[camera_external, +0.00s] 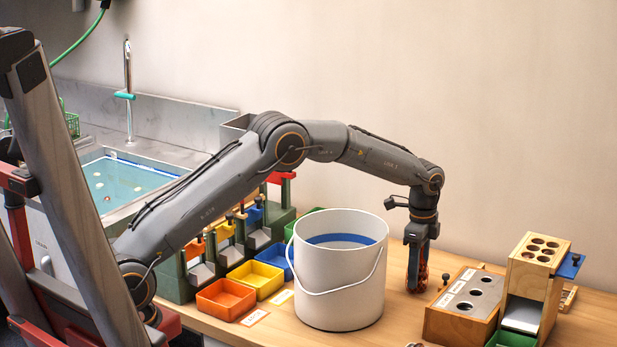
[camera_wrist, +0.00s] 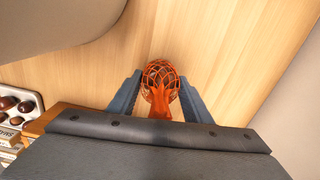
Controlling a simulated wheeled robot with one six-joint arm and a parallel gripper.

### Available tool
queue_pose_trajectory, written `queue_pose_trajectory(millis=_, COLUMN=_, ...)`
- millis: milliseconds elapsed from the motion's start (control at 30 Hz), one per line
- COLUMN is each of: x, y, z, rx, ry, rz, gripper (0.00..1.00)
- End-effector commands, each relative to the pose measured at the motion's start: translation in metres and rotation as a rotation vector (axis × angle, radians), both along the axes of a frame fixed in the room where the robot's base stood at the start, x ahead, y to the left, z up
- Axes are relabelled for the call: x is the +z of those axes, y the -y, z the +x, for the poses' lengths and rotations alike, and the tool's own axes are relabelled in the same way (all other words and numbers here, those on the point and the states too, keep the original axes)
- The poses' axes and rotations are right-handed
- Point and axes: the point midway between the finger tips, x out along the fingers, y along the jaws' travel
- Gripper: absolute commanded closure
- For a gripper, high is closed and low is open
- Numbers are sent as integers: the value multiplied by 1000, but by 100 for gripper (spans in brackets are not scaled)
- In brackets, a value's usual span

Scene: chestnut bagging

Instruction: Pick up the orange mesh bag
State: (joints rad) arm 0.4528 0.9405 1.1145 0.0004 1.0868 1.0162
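The orange mesh bag (camera_external: 423,273) stands at the table right of the white bucket, partly hidden by my gripper (camera_external: 417,284). In the wrist view the bag (camera_wrist: 160,78) shows a rounded net body and a gathered orange neck towards the camera. My gripper (camera_wrist: 160,84) points down with one finger on each side of the bag. The fingers are spread. They are close to the bag's sides, and I cannot tell whether they touch it. The bag's base looks to be at or just above the tabletop.
A white bucket (camera_external: 338,285) stands close left of my gripper. A wooden block with holes (camera_external: 463,305) and a taller wooden stand (camera_external: 538,270) are close on the right. Coloured trays (camera_external: 226,300) line the left, by a sink (camera_external: 125,180). Bare tabletop (camera_wrist: 215,45) surrounds the bag.

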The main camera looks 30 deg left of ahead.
Motion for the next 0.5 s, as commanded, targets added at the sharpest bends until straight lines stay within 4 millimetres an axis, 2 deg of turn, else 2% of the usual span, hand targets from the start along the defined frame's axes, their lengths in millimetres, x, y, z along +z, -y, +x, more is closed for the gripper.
queue_pose_trajectory(millis=33, x=0, y=0, z=0, rx=0, ry=0, rz=0, gripper=72)
queue_pose_trajectory(millis=100, x=1, y=0, z=0, rx=0, ry=1, rz=-1, gripper=82)
queue_pose_trajectory(millis=367, x=4, y=0, z=1, rx=0, ry=2, rz=-1, gripper=82)
queue_pose_trajectory(millis=500, x=21, y=1, z=1, rx=0, ry=4, rz=-2, gripper=82)
